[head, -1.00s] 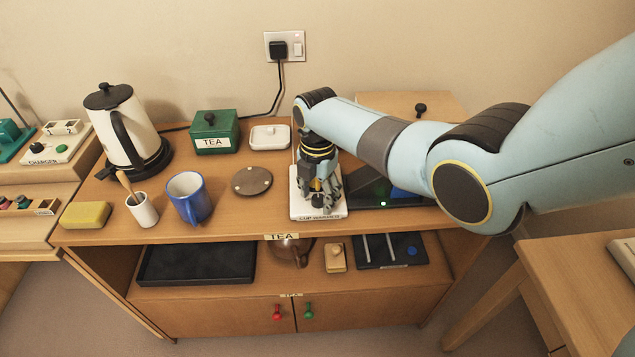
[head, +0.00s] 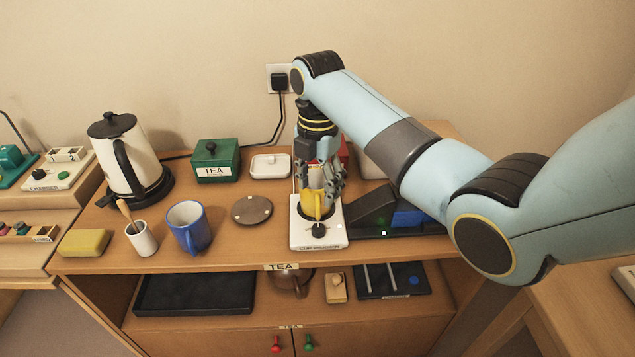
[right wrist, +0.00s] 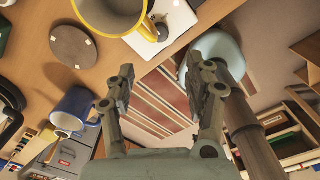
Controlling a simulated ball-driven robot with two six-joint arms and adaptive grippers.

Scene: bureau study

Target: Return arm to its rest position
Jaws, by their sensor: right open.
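My right gripper (head: 320,183) hangs fingers-down over the back of the white cup warmer (head: 318,239). A yellow mug (head: 313,205) stands on the warmer, partly hidden behind the fingers in the head view. In the right wrist view my gripper (right wrist: 167,76) has its two fingers spread, with nothing between them. The yellow mug (right wrist: 110,14) shows there beyond the fingertips, apart from them, with part of the warmer (right wrist: 168,25) beside it. My left gripper is not in view.
A black device (head: 375,212) with a green light stands right of the warmer. A coaster (head: 252,210), blue mug (head: 188,228), kettle (head: 129,160) and green tea box (head: 215,161) stand to the left. The wall is behind; space above the cabinet top is free.

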